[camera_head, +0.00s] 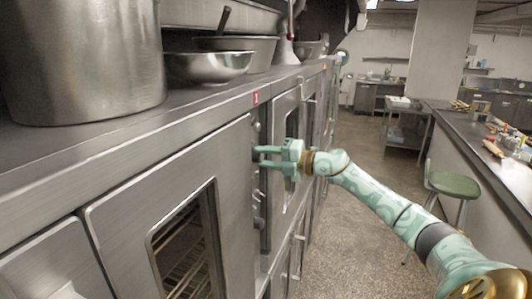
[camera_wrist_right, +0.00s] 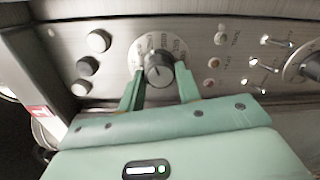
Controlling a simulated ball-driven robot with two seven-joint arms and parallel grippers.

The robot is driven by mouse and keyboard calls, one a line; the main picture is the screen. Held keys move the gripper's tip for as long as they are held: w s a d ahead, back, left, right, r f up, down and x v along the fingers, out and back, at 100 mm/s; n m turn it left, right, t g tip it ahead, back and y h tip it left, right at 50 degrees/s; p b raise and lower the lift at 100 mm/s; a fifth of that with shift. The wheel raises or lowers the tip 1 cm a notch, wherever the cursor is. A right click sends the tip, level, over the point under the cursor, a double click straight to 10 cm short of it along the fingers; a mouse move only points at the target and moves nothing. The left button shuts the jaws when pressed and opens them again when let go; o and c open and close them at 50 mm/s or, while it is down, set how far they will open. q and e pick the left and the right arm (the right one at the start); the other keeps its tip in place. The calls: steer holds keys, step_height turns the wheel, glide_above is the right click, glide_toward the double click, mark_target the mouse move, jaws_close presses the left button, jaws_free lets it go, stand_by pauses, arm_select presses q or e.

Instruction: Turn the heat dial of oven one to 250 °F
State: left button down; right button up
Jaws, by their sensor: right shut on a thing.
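The heat dial (camera_wrist_right: 159,70) is a dark round knob with a pale pointer line, set on a light ring with markings too small to read. The pointer line points roughly up in the right wrist view. My right gripper (camera_wrist_right: 160,91) has one finger on each side of this knob and is shut on it. In the head view, my right gripper (camera_head: 260,157) reaches left into the oven front (camera_head: 252,130), and the knob is hidden there. A red and white label (camera_head: 255,98) sits above on the counter edge. My left gripper is not in view.
Several small knobs (camera_wrist_right: 97,41) sit left of the dial, and switches and another large dial (camera_wrist_right: 303,62) sit right. A glass oven door (camera_head: 185,250) is nearer me. Pots and bowls (camera_head: 207,66) stand on top. A green stool (camera_head: 452,184) stands right; the aisle floor is clear.

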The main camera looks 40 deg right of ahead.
steer(key=shift+r, duration=0.1)
stand_by(0.4)
steer(key=o, duration=1)
steer(key=shift+d, duration=0.1)
steer(key=shift+c, duration=0.2)
steer(key=b+v, duration=0.3)
steer(key=v, duration=1.3)
steer(key=shift+s, duration=0.15)
